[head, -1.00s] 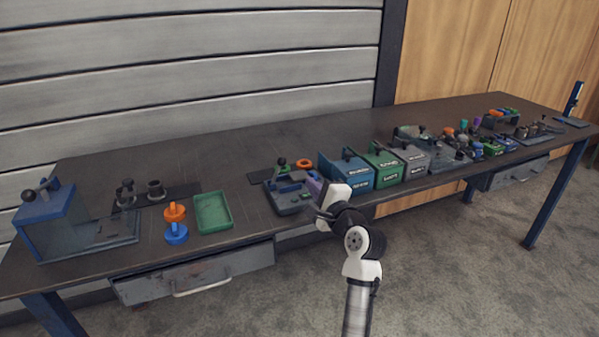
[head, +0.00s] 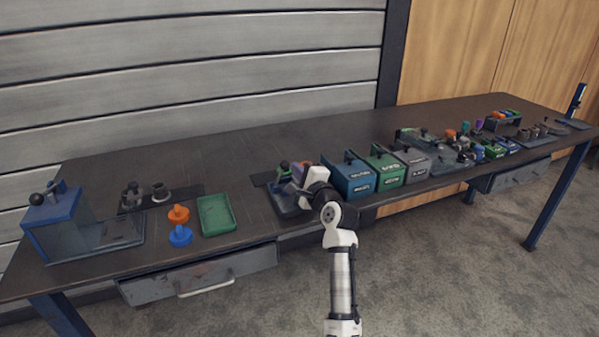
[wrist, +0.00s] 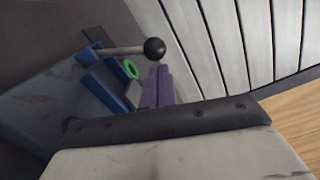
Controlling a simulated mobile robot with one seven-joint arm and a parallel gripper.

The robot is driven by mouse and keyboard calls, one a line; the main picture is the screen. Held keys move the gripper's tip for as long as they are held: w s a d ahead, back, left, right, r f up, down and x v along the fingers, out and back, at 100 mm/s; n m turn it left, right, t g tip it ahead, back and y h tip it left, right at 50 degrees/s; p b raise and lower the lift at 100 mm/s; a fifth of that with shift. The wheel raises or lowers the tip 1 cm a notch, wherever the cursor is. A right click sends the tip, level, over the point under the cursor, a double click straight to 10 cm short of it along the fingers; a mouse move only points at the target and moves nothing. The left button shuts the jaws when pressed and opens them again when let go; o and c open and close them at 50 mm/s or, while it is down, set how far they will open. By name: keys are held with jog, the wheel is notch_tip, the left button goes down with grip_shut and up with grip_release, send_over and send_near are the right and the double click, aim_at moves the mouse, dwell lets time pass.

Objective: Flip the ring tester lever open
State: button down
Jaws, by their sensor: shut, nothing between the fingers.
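The ring tester (head: 284,208) is a low grey-blue fixture near the table's front edge, partly hidden by my gripper in the head view. In the wrist view its grey body (wrist: 40,105) carries blue blocks (wrist: 103,85). Its lever is a metal rod (wrist: 120,50) ending in a black ball knob (wrist: 154,48), running from a blue bracket across the top. A green ring (wrist: 130,68) sits below the rod. My gripper (head: 297,174) is over the tester. Its purple fingers (wrist: 160,82) are shut and empty, their tips just below the knob; I cannot tell whether they touch it.
Blue (head: 349,176), green (head: 386,167) and grey bins stand close to the right of my gripper. A green tray (head: 216,216), an orange piece (head: 178,214) and a blue piece (head: 180,236) lie to the left. A blue box fixture (head: 55,225) stands at far left. The table's back middle is clear.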

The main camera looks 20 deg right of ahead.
aim_at(286, 166)
jog(key=shift+a+r+n, duration=0.35)
jog(key=shift+n, duration=0.35)
jog(key=shift+a+r+n, duration=0.3)
jog(key=shift+a+n, duration=0.2)
jog(key=shift+n, duration=0.2)
jog(key=shift+a+r+n+g, duration=0.35)
jog(key=shift+a+n, duration=0.5)
jog(key=shift+n, duration=0.35)
jog(key=shift+s+a+r+n+b, duration=0.1)
jog(key=shift+a+r+n+b, duration=0.05)
jog(key=shift+a+n, duration=0.4)
jog(key=shift+a+r+n+b, duration=0.15)
jog(key=shift+a+n, duration=0.15)
jog(key=shift+n, duration=0.35)
jog(key=shift+a+n+b, duration=0.3)
jog(key=shift+a+n, duration=0.7)
jog(key=shift+n, duration=0.4)
jog(key=shift+s, duration=0.2)
